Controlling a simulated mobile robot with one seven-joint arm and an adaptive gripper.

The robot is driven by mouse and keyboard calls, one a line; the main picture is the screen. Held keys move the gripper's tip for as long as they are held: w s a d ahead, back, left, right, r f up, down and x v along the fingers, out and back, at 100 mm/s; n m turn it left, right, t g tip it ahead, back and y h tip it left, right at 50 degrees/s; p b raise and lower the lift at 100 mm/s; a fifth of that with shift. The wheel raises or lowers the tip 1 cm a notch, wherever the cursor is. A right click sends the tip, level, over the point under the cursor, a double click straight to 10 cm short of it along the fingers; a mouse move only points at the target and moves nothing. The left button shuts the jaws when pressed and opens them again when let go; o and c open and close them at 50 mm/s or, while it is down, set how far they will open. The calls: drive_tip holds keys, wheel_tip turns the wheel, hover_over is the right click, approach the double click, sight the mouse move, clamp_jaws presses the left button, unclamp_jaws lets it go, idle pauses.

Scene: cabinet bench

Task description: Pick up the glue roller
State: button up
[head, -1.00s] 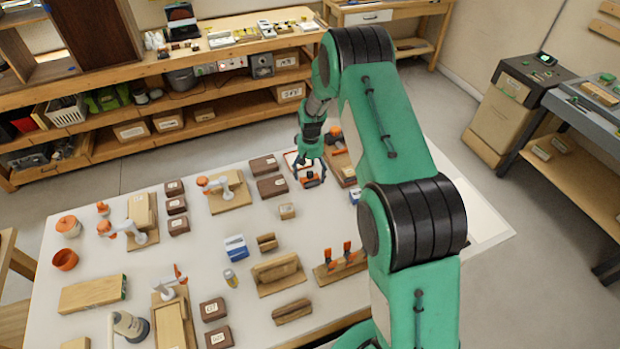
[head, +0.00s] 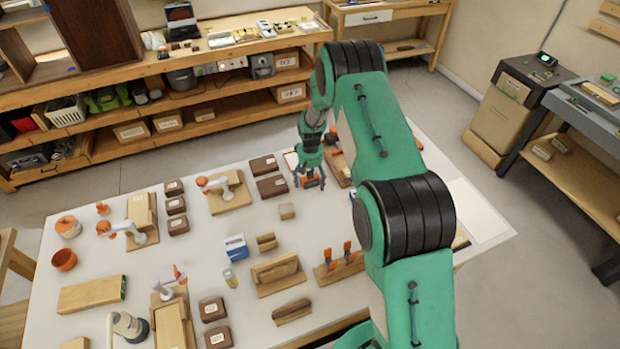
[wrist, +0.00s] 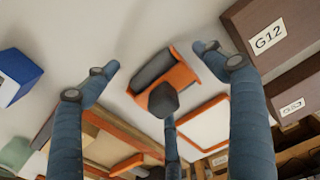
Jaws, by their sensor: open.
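The glue roller (wrist: 165,84) has an orange frame, a dark roller and a dark handle. In the wrist view it lies on the white table between my open fingers, with its handle pointing toward the bottom of the picture. The fingers partly cover the roller there.
Dark brown boxes (head: 272,187) stand left of my gripper; one labelled G12 (wrist: 268,38) is close in the wrist view. An orange-edged white tray (wrist: 205,127) lies near the handle. A blue and white box (wrist: 14,75) is at the left. Bare table surrounds the roller's head.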

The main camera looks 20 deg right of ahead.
sight(310, 172)
idle(0.4)
drive_tip(key=c, duration=1.4)
drive_tip(key=shift+c, duration=0.2)
drive_tip(key=shift+r, duration=0.15)
drive_tip(key=shift+r, duration=0.6)
wheel_tip(310, 172, up, 2)
drive_tip(key=shift+r, duration=0.1)
drive_tip(key=s, duration=0.5)
drive_tip(key=s+a+r, duration=0.1)
drive_tip(key=s, duration=0.4)
drive_tip(key=s+a+p, duration=0.1)
drive_tip(key=s, duration=0.4)
drive_tip(key=shift+s+a+r, duration=0.2)
drive_tip(key=shift+s+a, duration=0.05)
drive_tip(key=shift+s, duration=0.15)
